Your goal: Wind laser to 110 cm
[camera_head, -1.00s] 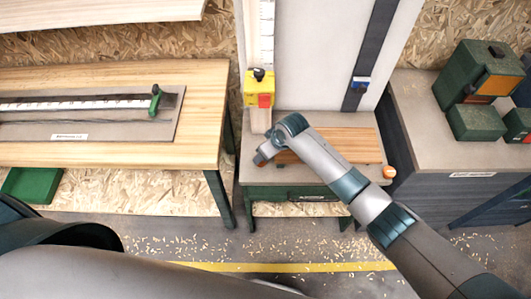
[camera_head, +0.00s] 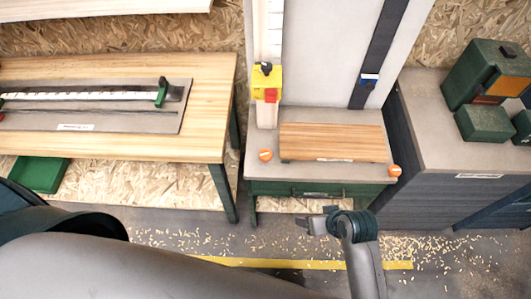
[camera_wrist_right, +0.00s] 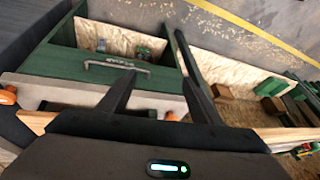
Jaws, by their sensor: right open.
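A yellow block (camera_head: 264,80) with a black knob on top and a red part in front sits low on a pale upright scale (camera_head: 269,32) in the head view. The scale's numbers are too small to read. A small blue-and-white piece (camera_head: 369,79) sits on a dark upright rail (camera_head: 380,45) to the right. My right gripper (camera_head: 318,224) is open and empty, in front of and below the small green bench, well away from the yellow block. Its two dark fingers (camera_wrist_right: 155,55) spread apart in the right wrist view, with nothing between them. My left gripper is out of view.
The small bench (camera_head: 320,188) carries a wooden board (camera_head: 332,142) and orange knobs at its front corners. Its handle (camera_wrist_right: 112,64) shows in the wrist view. A wooden table (camera_head: 100,147) stands left, a grey cabinet with green boxes (camera_head: 482,122) right. The floor in front is open.

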